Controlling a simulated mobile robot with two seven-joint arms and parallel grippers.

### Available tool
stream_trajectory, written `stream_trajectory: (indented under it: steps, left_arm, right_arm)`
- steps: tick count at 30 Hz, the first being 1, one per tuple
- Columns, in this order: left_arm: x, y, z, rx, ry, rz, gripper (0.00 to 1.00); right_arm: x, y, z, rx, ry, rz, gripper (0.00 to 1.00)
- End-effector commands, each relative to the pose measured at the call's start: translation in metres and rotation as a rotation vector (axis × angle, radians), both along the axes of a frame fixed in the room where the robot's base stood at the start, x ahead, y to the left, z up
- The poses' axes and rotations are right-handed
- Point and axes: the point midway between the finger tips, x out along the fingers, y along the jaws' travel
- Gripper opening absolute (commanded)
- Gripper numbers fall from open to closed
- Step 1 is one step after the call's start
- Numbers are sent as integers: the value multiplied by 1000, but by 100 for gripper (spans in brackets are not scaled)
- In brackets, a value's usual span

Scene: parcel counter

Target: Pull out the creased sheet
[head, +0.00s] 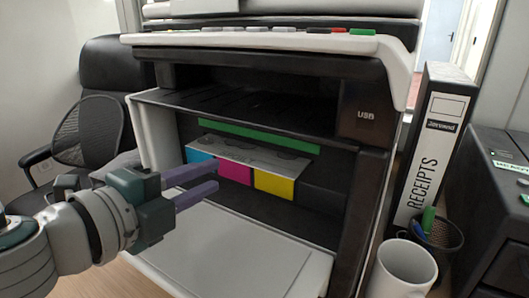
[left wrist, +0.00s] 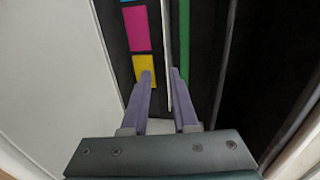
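The printer (head: 366,160) stands with its front flap (head: 235,255) folded down. In its dark opening, a light grey, sheet-like piece (head: 245,153) lies above the colour cartridges; I cannot make out clear creases. A thin pale edge, likely the same piece, shows in the left wrist view (left wrist: 166,50). My left gripper (head: 214,176) is open, with its two purple fingers pointing into the opening in front of the cyan and magenta cartridges. In the left wrist view, the pale edge lies in line with the gap between the fingers (left wrist: 160,75); I see no grip on it. My right gripper is not in view.
The yellow cartridge (head: 274,186) is right of the magenta one (head: 236,171). A green bar (head: 255,137) runs above the grey piece. Right of the printer stand a RECEIPTS binder (head: 433,150), a pen cup (head: 438,238) and a white mug (head: 402,270). An office chair (head: 100,125) is behind left.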

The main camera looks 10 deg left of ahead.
Motion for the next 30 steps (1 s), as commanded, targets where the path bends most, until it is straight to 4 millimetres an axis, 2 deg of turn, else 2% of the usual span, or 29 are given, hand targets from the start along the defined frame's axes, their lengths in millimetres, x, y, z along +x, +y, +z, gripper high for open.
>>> stream_trajectory:
  steps: [6,12,18,27,30]
  left_arm:
    - [28,-10,1,-3,-1,0,28]
    - [46,-17,0,-3,-1,0,28]
    - [55,-20,0,-2,0,0,28]
    - [56,-21,0,-2,0,0,28]
    - [56,-21,0,-2,0,0,16]
  right_arm:
    - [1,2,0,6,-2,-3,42]
    - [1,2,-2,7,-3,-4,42]
    - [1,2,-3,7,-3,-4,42]
    - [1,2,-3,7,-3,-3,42]
    - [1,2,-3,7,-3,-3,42]
